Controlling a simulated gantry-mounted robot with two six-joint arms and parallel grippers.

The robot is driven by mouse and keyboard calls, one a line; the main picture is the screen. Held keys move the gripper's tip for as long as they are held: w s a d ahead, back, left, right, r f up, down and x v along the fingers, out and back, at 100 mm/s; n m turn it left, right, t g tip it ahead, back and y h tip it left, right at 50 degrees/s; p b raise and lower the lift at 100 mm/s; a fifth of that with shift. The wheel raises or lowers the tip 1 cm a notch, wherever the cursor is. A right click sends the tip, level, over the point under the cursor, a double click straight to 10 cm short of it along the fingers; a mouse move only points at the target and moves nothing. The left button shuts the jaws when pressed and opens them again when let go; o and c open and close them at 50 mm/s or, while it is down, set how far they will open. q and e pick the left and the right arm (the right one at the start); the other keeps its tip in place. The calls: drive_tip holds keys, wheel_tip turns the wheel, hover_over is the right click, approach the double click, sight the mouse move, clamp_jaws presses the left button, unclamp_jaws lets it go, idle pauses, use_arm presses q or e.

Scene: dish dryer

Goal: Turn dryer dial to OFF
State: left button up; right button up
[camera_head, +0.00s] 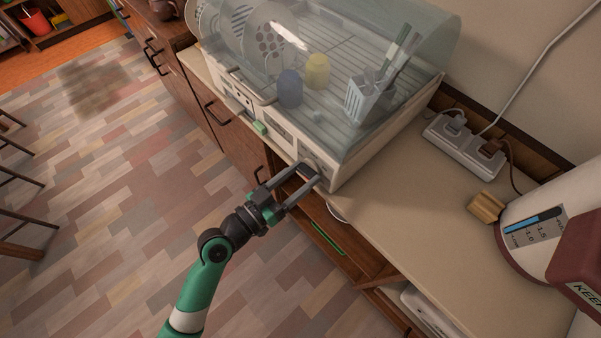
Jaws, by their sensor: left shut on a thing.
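The dish dryer (372,148) stands on the counter, with a cream base and a clear domed lid that is down. My left gripper (309,174) reaches the right end of the dryer's front panel from below left. Its two fingers are at the dial there, shut on it. The dial is mostly hidden by the fingers, so its pointer and markings cannot be read. My right gripper is not in view.
Plates, a blue cup (289,89), a yellow cup (317,71) and a utensil holder (367,98) are inside the dryer. A power strip (466,146), a small wooden block (486,207) and a white container (533,236) are to the right. Between them the counter (410,205) is clear.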

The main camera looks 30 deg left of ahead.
use_arm(q)
drive_tip(key=n+p, duration=0.1)
drive_tip(key=n, duration=0.3)
drive_tip(key=shift+r+n, duration=0.1)
drive_tip(key=shift+n, duration=0.2)
drive_tip(key=n+p, duration=0.1)
drive_tip(key=n, duration=0.2)
drive_tip(key=shift+n, duration=0.4)
drive_tip(key=n+p, duration=0.1)
drive_tip(key=n, duration=0.2)
drive_tip(key=shift+n+p, duration=0.8)
drive_tip(key=shift+n, duration=1.3)
drive_tip(key=o, duration=1.4)
drive_tip(key=shift+c, duration=0.2)
drive_tip(key=shift+s, duration=0.1)
